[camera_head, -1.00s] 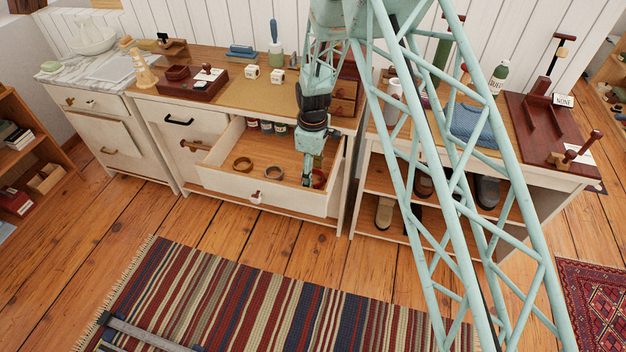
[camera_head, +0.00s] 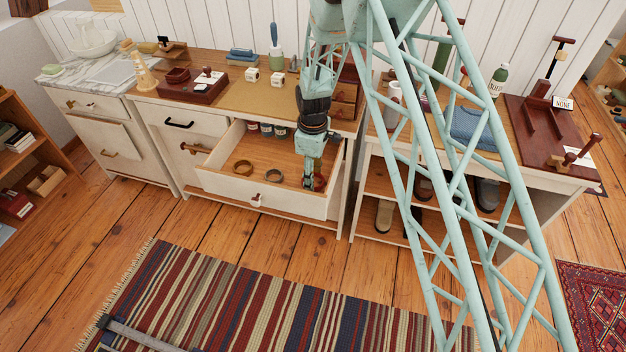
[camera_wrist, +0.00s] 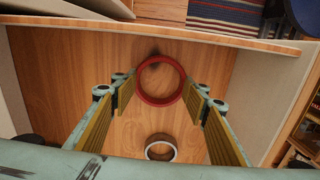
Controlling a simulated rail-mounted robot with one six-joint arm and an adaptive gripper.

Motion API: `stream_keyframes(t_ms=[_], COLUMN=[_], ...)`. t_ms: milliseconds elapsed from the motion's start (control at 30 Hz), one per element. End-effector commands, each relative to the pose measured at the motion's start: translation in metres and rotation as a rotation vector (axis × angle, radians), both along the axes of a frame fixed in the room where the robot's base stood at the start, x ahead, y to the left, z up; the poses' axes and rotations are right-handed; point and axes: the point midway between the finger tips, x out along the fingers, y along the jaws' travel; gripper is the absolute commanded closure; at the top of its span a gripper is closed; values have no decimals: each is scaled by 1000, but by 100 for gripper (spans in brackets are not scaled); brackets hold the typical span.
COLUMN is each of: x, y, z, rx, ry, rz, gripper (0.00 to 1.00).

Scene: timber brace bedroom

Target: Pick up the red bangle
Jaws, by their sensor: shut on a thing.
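The red bangle (camera_wrist: 161,102) is a plain dark red ring between my gripper's fingertips (camera_wrist: 160,88) in the wrist view. My gripper is shut on it, one finger on each side. The bangle is over the wooden floor of the open drawer; I cannot tell whether it still touches that floor. In the head view my gripper (camera_head: 313,182) reaches down into the drawer's right end, and the bangle (camera_head: 321,182) shows partly behind it.
The open drawer (camera_head: 262,200) has pale walls around my gripper. A pale-rimmed ring (camera_wrist: 161,148) lies near in the wrist view. Jars (camera_head: 267,130) stand at the back.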

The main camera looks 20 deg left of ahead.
Motion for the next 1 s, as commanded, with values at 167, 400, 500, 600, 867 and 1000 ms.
stream_keyframes(t_ms=[167, 400, 500, 600, 867, 1000], x=[0, 0, 1, 1, 0, 0], y=[0, 0, 0, 0, 0, 0], z=[6, 30, 43, 58, 89, 97], rx=[0, 1, 1, 1, 0, 0], ry=[-1, -1, -2, -2, -1, 0], rz=[0, 0, 0, 0, 0, 0], gripper=[69, 69, 69, 69, 69, 69])
